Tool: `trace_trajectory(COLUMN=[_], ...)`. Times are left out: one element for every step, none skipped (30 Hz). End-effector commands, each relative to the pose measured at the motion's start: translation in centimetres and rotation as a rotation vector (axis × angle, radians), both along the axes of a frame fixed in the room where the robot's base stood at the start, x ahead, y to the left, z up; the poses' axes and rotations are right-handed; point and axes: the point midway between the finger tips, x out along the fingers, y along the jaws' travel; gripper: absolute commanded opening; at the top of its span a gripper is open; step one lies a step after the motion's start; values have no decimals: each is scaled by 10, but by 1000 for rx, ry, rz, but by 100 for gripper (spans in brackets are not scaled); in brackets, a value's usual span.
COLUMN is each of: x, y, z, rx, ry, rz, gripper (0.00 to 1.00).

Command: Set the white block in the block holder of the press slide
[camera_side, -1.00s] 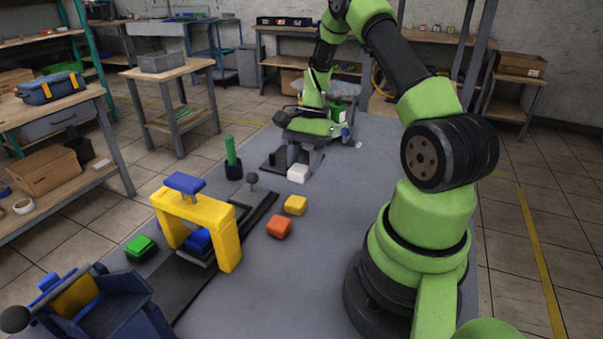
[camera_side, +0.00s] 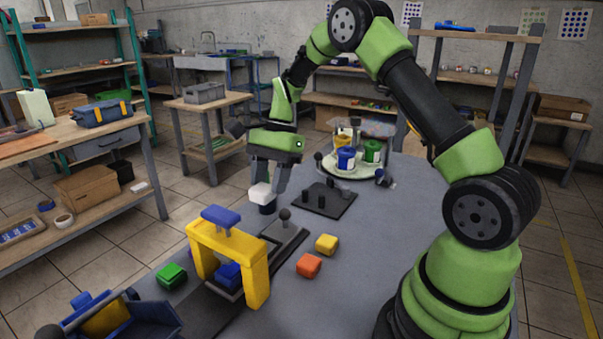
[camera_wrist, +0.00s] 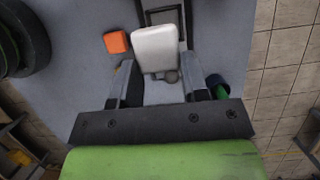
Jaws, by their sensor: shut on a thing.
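The white block (camera_side: 261,194) is held between the fingertips of my gripper (camera_side: 267,186), raised above the table near the knob end of the press slide (camera_side: 287,236). In the wrist view the white block (camera_wrist: 155,48) sits between the two fingers of my gripper (camera_wrist: 160,70), looking slightly tilted. Beyond it a dark open frame (camera_wrist: 184,18) shows, partly hidden by the block; I cannot tell surely that it is the block holder. The yellow press (camera_side: 255,275) stands over the slide, with a blue part (camera_side: 229,271) beneath its arch.
An orange block (camera_side: 308,265) and a yellow block (camera_side: 327,244) lie right of the slide, a green block (camera_side: 171,275) left. A dark cup (camera_side: 267,208) shows below the white block. A black peg plate (camera_side: 325,200) and a round tray (camera_side: 350,168) with pots stand farther back.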

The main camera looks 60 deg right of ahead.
Motion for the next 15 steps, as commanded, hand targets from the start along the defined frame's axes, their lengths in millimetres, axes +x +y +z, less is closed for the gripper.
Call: trace_trajectory(x=[5, 6, 4, 4, 4, 4, 4, 4, 4, 4, 4, 5, 5, 5, 5], y=[9, 12, 9, 9, 9, 9, 9, 9, 8, 8, 8, 8, 8, 8, 8], z=[0, -2, -12, -17, -22, -27, -32, -37, -41, -45, -47, -49, -51, -52, -54], rx=[2, 3, 5, 4, 5, 4, 4, 5, 4, 4, 4, 3, 3, 3, 3], ry=[-1, 1, 6, 6, 6, 5, 5, 6, 4, 4, 4, 2, 2, 1, 2], rz=[5, 3, -1, -1, -1, -1, -1, -1, -2, -2, -2, -1, -1, -2, -1], gripper=[19, 19, 19, 19, 19, 19, 19, 19, 19, 19, 19, 19, 19, 19, 19])
